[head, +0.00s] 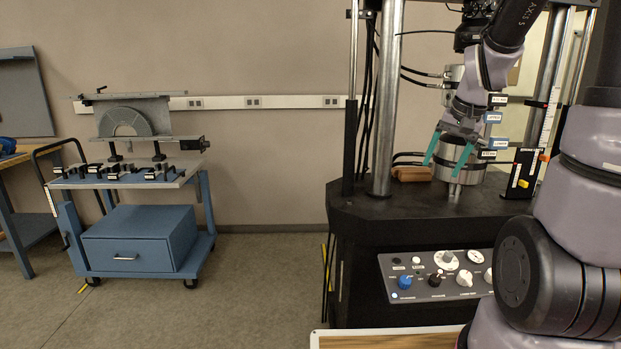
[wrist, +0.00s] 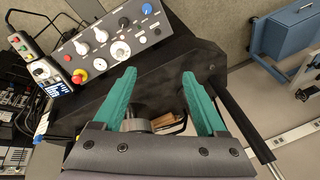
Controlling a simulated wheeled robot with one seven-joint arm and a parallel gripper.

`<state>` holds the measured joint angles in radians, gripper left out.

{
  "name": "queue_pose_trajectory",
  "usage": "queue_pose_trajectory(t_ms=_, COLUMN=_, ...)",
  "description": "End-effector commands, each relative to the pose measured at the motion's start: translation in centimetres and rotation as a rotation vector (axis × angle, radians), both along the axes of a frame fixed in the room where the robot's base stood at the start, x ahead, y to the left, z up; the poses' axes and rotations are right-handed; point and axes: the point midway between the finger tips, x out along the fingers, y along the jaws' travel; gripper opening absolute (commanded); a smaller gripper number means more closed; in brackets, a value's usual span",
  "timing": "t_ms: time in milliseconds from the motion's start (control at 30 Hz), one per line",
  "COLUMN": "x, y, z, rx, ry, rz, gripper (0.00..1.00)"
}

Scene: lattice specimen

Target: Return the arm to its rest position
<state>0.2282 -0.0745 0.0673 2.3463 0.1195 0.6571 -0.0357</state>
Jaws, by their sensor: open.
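My gripper (head: 447,151) has two teal fingers spread apart, with nothing visible held between them. It hangs over the black top of the testing machine (head: 375,208), just in front of a round metal cylinder (head: 470,160). In the wrist view my gripper (wrist: 160,85) also shows open, with the black machine top below it. My arm comes down from the upper right in the head view. Whether the fingers touch the cylinder cannot be told.
Steel columns (head: 386,100) and black cables stand left of my gripper. A control panel (head: 440,275) with knobs is on the machine's front. A brown block (head: 411,174) lies on the top. A blue cart (head: 140,240) stands left; floor between is clear.

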Motion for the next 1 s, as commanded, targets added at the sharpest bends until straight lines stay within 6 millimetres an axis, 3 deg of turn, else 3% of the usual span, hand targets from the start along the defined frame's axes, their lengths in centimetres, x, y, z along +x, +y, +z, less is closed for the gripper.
queue_pose_trajectory(t_ms=33, x=-1.1, y=1.0, z=2.1, rx=-0.006, ry=-0.036, rz=0.015, gripper=0.74)
queue_pose_trajectory(t_ms=200, x=-5.5, y=3.5, z=7.2, rx=-0.011, ry=-0.129, rz=0.060, gripper=0.74)
queue_pose_trajectory(t_ms=400, x=-11.0, y=5.7, z=11.2, rx=-0.005, ry=-0.229, rz=0.107, gripper=0.74)
queue_pose_trajectory(t_ms=633, x=-14.7, y=6.7, z=12.8, rx=0.009, ry=-0.288, rz=0.135, gripper=0.74)
queue_pose_trajectory(t_ms=1000, x=-15.1, y=6.8, z=13.0, rx=0.011, ry=-0.293, rz=0.137, gripper=0.74)
